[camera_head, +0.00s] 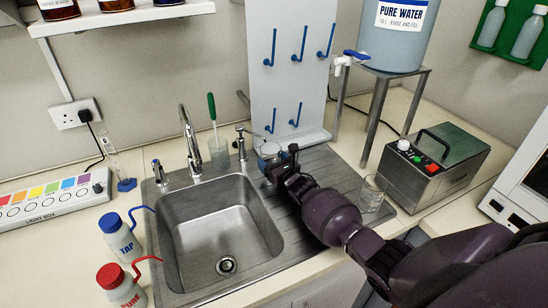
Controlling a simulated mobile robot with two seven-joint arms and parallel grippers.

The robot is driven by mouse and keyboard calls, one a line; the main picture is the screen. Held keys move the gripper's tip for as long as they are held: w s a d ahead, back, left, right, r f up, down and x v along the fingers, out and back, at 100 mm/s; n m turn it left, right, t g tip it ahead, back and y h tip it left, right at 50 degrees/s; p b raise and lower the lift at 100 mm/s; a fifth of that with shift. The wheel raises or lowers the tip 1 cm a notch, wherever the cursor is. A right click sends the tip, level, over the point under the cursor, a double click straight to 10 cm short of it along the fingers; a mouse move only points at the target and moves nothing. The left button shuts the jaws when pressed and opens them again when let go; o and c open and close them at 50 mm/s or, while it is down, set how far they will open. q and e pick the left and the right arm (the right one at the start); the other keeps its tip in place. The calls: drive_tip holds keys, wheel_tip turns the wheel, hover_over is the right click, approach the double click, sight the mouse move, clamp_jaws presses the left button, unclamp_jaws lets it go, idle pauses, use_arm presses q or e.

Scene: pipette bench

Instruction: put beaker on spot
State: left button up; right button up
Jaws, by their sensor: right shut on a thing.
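My right gripper (278,166) reaches in from the right over the sink's drainboard. It is shut on a small clear glass beaker with a bluish tint (269,151), just behind the basin's right corner. The gripper covers part of this beaker, so I cannot tell whether it touches the surface. A second clear glass (373,192) stands upright on the drainboard, right of my right arm. No spot is clearly identifiable; the light box (55,199) at left has a row of circles under colored squares. My left gripper is not in view.
The steel sink basin (222,229) with a tall faucet (190,141) is left of my arm. A peg board (290,65) rises behind. A metal box with a handle (434,165) stands right. Blue-capped (118,237) and red-capped (120,286) bottles stand at the front left.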

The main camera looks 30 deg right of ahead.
drive_tip(key=shift+s, duration=0.3)
drive_tip(key=shift+w+f, duration=0.1)
drive_tip(key=shift+w, duration=0.05)
drive_tip(key=o, duration=0.9)
drive_tip(key=shift+f, duration=0.1)
drive_tip(key=shift+o, duration=0.2)
